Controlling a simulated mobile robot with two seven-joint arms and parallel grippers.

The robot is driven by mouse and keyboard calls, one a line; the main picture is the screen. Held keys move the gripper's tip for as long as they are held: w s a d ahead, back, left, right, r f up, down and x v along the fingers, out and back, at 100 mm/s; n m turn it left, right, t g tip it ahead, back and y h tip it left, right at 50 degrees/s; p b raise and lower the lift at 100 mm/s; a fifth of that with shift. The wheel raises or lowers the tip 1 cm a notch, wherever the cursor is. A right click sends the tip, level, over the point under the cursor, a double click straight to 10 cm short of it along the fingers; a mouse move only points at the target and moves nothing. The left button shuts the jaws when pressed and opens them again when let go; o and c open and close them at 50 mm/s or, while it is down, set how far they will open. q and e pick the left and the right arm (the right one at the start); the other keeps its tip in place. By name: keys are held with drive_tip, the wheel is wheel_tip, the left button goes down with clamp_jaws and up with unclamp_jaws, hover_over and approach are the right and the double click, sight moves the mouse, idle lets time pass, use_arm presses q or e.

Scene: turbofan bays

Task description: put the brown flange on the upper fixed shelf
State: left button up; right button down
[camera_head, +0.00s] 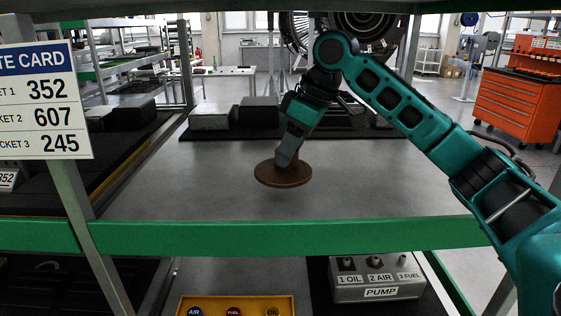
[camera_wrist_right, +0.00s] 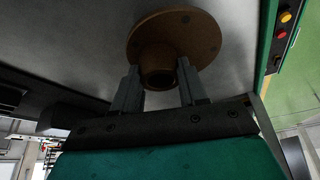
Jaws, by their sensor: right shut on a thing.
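The brown flange (camera_head: 283,176) is a round disc with a short hub, seen in the head view over the grey upper shelf (camera_head: 380,190). My right gripper (camera_head: 285,158) reaches down from above and is shut on the flange's hub. The right wrist view shows the flange (camera_wrist_right: 190,28) with its hub between the two fingers of the gripper (camera_wrist_right: 163,85). The disc lies flat, close to the shelf surface; I cannot tell whether it touches. My left gripper is not in view.
A green rail (camera_head: 300,235) runs along the shelf's front edge. Grey and black boxes (camera_head: 211,116) stand on a dark mat at the back. A card (camera_head: 45,103) hangs at left. Below are a pump block (camera_head: 378,278) and a yellow panel (camera_head: 236,304). The shelf around the flange is clear.

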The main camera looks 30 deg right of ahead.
sight(290, 164)
wheel_tip(290, 164, down, 3)
drive_tip(key=shift+w+a+r, duration=0.1)
drive_tip(key=shift+w, duration=0.05)
drive_tip(key=shift+s+d+f, duration=0.2)
drive_tip(key=shift+s+f, duration=0.05)
drive_tip(key=shift+w+a, duration=0.15)
drive_tip(key=c, duration=0.6)
unclamp_jaws()
drive_tip(key=shift+f, duration=0.1)
drive_tip(key=v, duration=0.7)
drive_tip(key=shift+r, duration=0.35)
drive_tip(key=shift+f, duration=0.1)
